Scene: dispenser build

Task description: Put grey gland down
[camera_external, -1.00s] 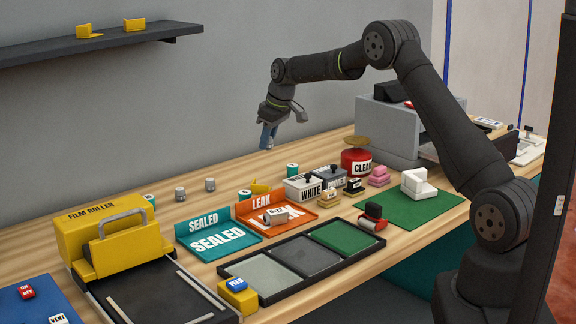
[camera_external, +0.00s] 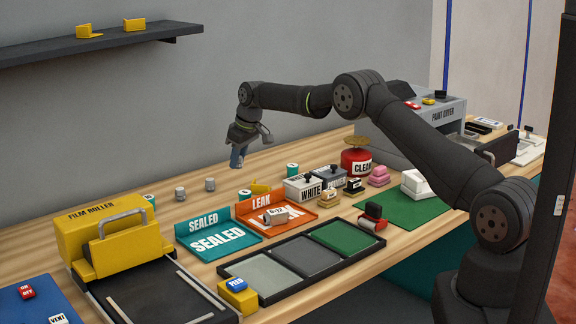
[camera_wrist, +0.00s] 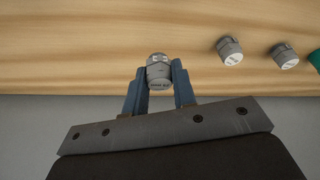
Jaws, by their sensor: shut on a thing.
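My gripper (camera_external: 237,160) is above the back part of the wooden table, left of the red tin. In the wrist view its two blue fingers (camera_wrist: 159,88) are shut on a grey gland (camera_wrist: 158,72), which sits between the fingertips. In the external view the held gland is too small and hidden to make out. Two other grey glands stand on the table, one on the left (camera_external: 180,193) and one on the right (camera_external: 210,184). They also show in the wrist view, at the right (camera_wrist: 230,50) and further right (camera_wrist: 284,56). Another grey gland (camera_external: 276,217) lies on the orange LEAK tray (camera_external: 301,222).
The teal SEALED tray (camera_external: 248,244) is left of the orange one. Teal spools (camera_external: 292,170) stand near the back. The yellow film roller (camera_external: 115,236) is at left, the red CLEAN tin (camera_external: 355,161) at right. Bare wood lies below and around my gripper.

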